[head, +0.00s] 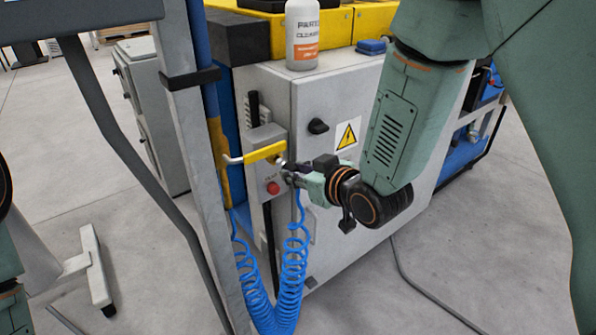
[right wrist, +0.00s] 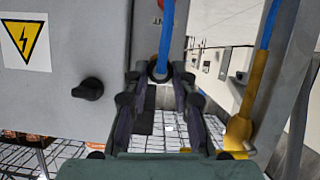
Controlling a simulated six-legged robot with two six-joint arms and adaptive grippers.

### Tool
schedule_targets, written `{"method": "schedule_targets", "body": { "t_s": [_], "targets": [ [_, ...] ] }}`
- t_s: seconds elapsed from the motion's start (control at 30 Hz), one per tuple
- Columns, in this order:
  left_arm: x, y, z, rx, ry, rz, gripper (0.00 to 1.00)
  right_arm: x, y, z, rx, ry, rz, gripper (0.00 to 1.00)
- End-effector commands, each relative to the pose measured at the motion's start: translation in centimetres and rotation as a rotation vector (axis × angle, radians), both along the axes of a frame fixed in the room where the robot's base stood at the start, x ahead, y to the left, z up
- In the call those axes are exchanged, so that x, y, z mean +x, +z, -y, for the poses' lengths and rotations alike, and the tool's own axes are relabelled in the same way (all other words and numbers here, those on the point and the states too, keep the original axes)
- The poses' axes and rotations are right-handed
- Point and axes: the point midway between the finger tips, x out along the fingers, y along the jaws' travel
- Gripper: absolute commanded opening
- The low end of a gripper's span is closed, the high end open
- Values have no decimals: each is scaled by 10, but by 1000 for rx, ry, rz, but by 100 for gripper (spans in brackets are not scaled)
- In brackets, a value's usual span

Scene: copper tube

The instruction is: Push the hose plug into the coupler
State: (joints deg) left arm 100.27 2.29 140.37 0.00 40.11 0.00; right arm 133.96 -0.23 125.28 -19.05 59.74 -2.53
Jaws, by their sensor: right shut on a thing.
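My right gripper (head: 288,174) is in front of a grey valve box (head: 262,138) on the cabinet side, just right of a red button (head: 272,188). In the right wrist view its two dark fingers (right wrist: 160,82) close around the end of a blue hose (right wrist: 167,40); a dark ring, likely the hose plug (right wrist: 158,74), shows between them. In the head view the plug is hidden by the fingers. A metal fitting, possibly the coupler (head: 281,162), sits by the yellow lever (head: 263,153), close above my fingertips. I cannot tell whether they touch. My left gripper is out of view.
The blue coiled hose (head: 290,285) hangs below the box. A grey post (head: 190,140) stands close on the left. The grey cabinet (head: 345,95) has a black knob (head: 318,126) and a bottle (head: 302,35) on top. A cable (head: 425,292) lies on the floor.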

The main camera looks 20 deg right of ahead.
Motion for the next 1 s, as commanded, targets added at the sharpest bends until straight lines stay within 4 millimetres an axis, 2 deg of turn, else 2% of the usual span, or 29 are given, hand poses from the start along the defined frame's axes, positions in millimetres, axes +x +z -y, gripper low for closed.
{"method": "schedule_targets", "body": {
  "t_s": [1.0],
  "targets": [
    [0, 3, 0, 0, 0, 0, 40, 7, -1, -2, -1, 0, -1, 0]
  ]
}}
